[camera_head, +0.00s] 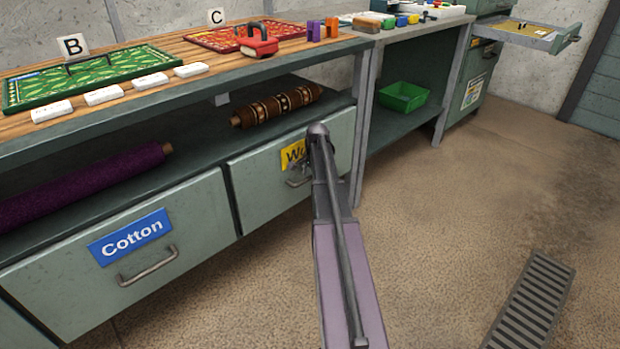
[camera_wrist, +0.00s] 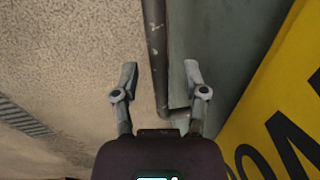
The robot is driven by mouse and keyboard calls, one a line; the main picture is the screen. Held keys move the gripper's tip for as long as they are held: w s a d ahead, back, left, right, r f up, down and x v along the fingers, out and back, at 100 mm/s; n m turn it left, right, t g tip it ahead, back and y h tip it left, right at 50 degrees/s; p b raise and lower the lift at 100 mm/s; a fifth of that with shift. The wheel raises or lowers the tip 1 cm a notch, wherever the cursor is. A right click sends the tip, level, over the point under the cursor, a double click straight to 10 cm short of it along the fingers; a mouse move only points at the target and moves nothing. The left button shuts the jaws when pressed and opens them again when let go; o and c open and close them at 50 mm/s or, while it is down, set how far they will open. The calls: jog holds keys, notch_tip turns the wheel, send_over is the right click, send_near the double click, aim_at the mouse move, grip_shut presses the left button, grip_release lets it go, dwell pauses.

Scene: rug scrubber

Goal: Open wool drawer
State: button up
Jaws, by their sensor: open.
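The wool drawer (camera_head: 256,192) is a grey-green front under the bench, with a yellow label (camera_head: 291,155) partly hidden by my arm. It looks shut, about level with the drawer beside it. Its metal handle (camera_head: 297,183) is below the label, partly covered by my arm. In the wrist view my gripper (camera_wrist: 159,80) is open, its two fingers spread. A dark worn bar, which looks like the handle (camera_wrist: 155,45), runs between the fingers, with no visible grip on it. The yellow label (camera_wrist: 285,110) is close on the right. In the head view my fingers are hard to make out.
The cotton drawer (camera_head: 205,222), with a blue label and handle, is to the left. A purple roll (camera_head: 85,187) and a brown patterned roll (camera_head: 277,105) lie on the shelf above. A green bin (camera_head: 403,97) is at right. Open floor (camera_head: 470,210) lies in front; a floor grate (camera_head: 530,305) is at right.

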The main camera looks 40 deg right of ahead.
grip_shut()
jog(key=shift+s+a, duration=0.1)
jog(key=shift+s, duration=0.05)
